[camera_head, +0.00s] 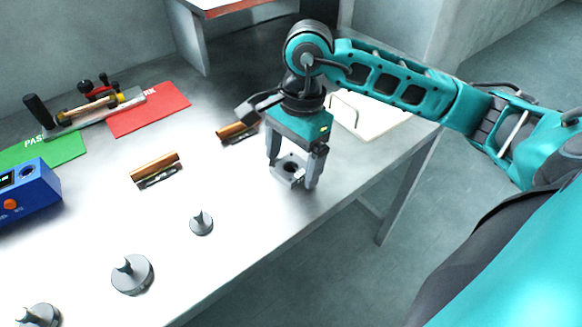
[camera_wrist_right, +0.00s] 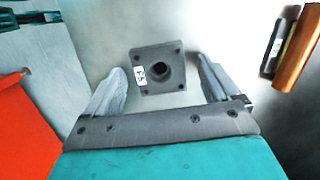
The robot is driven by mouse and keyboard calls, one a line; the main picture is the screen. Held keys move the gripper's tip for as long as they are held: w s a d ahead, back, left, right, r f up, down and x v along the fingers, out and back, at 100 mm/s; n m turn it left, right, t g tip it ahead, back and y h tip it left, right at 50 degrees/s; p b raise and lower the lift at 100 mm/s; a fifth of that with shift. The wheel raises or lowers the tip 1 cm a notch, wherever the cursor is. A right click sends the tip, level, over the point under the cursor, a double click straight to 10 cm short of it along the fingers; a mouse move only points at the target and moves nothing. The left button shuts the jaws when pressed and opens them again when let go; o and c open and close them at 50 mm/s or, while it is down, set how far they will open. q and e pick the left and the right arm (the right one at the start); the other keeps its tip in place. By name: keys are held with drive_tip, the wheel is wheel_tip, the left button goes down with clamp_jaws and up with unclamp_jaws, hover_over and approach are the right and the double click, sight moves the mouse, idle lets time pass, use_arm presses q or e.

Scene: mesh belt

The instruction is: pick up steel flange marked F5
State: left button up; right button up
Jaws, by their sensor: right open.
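The steel flange marked F5 (camera_wrist_right: 174,83) is a dark grey square plate with corner holes, a round raised hub and a white label. In the head view the flange (camera_head: 287,170) sits on the metal table near its right edge. My right gripper (camera_head: 290,184) is over it with fingers pointing down, one on each side. In the right wrist view the flange lies between and slightly beyond the open fingertips (camera_wrist_right: 162,80), with gaps on both sides. My left gripper is not in view.
Copper-coloured cylinders on small stands (camera_head: 155,168) lie left of the gripper. Grey knobbed weights (camera_head: 201,224) stand in front. A blue device (camera_head: 28,190), green mat (camera_head: 45,150) and red mat (camera_head: 150,110) are at left. A white board with a handle (camera_head: 372,112) lies behind right.

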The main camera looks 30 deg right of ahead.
drive_tip(key=shift+r, duration=0.1)
drive_tip(key=c, duration=1.4)
